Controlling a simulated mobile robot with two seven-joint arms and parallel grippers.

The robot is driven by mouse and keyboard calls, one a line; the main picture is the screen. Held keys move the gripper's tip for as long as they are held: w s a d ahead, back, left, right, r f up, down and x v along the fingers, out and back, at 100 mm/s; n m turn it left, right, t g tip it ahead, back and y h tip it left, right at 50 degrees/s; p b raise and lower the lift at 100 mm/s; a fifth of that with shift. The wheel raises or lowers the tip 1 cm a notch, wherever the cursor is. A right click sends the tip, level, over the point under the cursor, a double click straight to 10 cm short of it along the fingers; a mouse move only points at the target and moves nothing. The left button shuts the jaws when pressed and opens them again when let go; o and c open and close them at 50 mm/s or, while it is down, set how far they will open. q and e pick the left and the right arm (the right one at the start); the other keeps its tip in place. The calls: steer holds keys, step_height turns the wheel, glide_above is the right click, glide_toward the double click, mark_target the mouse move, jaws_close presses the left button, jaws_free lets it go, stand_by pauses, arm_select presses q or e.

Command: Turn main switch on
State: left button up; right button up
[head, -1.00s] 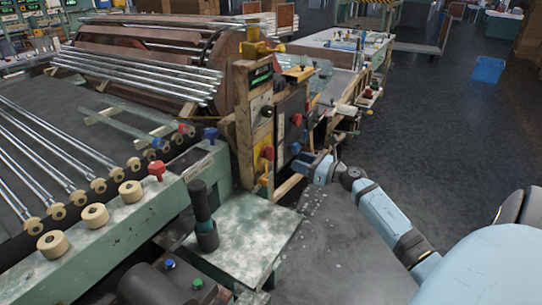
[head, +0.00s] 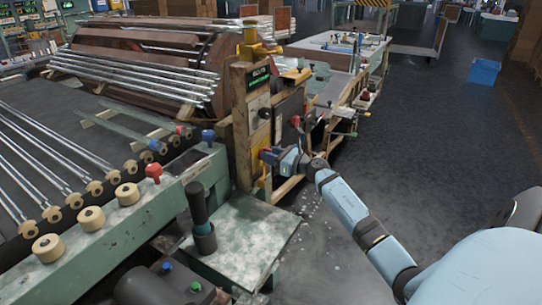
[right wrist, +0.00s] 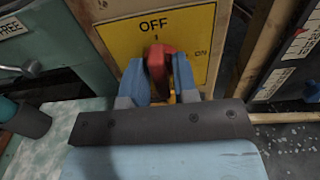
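The main switch shows in the right wrist view as a yellow plate (right wrist: 120,38) marked OFF at the top and ON at the right. Its red handle (right wrist: 158,62) stands roughly upright below the OFF mark. My right gripper (right wrist: 160,82) has its two blue fingers on either side of the handle, with almost no gap, so it looks shut on it. In the head view my right gripper (head: 272,157) is at the yellow switch plate (head: 256,160) on the wooden post and hides part of the switch. My left gripper is not in view.
A dark panel with a red button (head: 295,121) is beside the switch. The floor at the right is clear up to a blue bin (head: 484,72).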

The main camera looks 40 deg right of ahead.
jaws_close()
